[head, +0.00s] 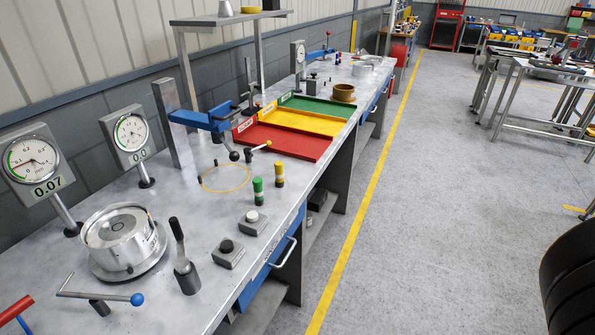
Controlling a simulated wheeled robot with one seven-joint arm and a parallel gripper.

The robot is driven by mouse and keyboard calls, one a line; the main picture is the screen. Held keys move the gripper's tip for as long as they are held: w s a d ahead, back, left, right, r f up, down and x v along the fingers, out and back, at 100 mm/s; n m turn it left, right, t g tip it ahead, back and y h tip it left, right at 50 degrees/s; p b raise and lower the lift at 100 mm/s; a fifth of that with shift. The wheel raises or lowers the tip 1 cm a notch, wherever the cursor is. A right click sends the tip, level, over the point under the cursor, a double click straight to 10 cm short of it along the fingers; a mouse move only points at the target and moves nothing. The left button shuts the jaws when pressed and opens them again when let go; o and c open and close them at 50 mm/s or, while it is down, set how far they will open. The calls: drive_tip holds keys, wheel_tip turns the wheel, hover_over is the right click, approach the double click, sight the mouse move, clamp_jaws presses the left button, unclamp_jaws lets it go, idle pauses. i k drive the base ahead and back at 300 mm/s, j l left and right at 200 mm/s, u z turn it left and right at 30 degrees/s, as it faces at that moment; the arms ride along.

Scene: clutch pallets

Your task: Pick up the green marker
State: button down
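The green marker (257,191) is a small upright green cylinder with dark bands. It stands on the grey metal workbench (212,275), near the bench's front edge. A similar yellow marker (279,174) stands upright just to its right and a little farther back, apart from it. My gripper is not in view, so whether it is open or shut does not show.
Two button boxes (229,254) and a black lever (182,255) stand nearer on the bench. Behind the markers are a yellow ring outline (226,178), red tray (290,143), yellow tray (306,122) and green tray (320,107). Clear floor (430,230) lies right of the bench.

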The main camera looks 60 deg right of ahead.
sight(259, 199)
drive_tip(key=z, duration=0.8)
